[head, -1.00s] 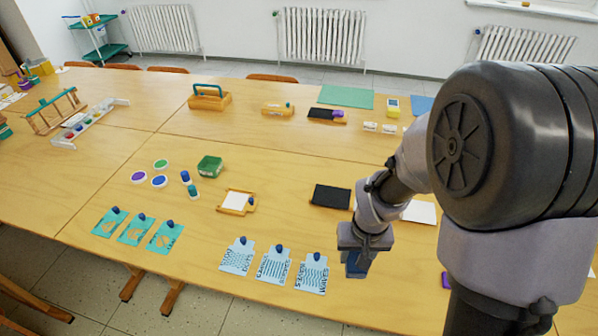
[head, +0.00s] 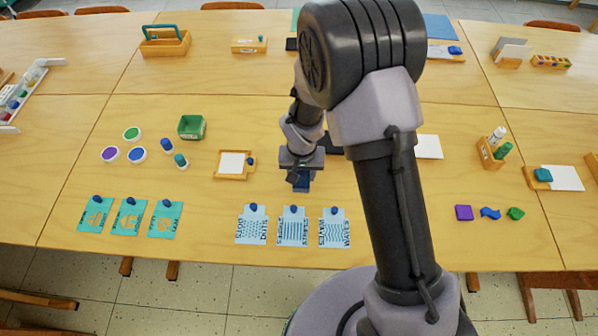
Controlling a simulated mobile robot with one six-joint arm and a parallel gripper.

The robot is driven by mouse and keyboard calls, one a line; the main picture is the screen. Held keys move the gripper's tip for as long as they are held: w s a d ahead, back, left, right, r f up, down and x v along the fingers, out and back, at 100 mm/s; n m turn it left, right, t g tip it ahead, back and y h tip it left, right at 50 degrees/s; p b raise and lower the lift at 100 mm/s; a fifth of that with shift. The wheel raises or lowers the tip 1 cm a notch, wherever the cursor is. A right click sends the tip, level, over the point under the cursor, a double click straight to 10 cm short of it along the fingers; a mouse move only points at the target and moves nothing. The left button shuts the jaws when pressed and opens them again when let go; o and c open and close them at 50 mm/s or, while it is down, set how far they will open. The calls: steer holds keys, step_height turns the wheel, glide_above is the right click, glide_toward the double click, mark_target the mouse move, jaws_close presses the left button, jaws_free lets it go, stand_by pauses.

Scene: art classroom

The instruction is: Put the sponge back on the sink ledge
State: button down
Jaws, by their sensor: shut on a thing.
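My gripper (head: 301,181) is low over the middle of the near table, between the small tray with white paper and the blue cards. It is shut on a small dark blue thing, mostly hidden by the fingers; I cannot tell if it is the sponge. I cannot make out a sponge for certain elsewhere. A teal block (head: 543,175) lies at the right by a white sheet. No sink or sink ledge shows in the head view.
Several blue cards (head: 293,228) with dark knobs lie just in front of my gripper. A green box (head: 191,127), a wooden tray with white paper (head: 220,165) and teal cards (head: 96,215) are to the left. A purple block (head: 464,213) and a marker holder (head: 490,153) are to the right.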

steer(key=shift+w+a+f, duration=0.2)
steer(key=shift+w+a, duration=0.1)
steer(key=shift+w, duration=0.25)
steer(key=shift+w+a+f+b, duration=0.1)
steer(key=shift+w+f+b, duration=0.05)
steer(key=shift+f+b, duration=0.7)
steer(key=shift+f, duration=0.8)
steer(key=shift+f, duration=0.1)
steer(key=shift+f, duration=0.15)
steer(key=c, duration=0.7)
jaws_free()
steer(key=shift+c, duration=0.2)
steer(key=r+p, duration=0.1)
steer(key=r, duration=0.3)
steer(key=s+r+p, duration=0.1)
steer(key=r+p, duration=0.1)
steer(key=r, duration=0.2)
steer(key=r+p, duration=0.1)
steer(key=r, duration=0.3)
steer(key=shift+s+r, duration=0.25)
steer(key=shift+r, duration=0.1)
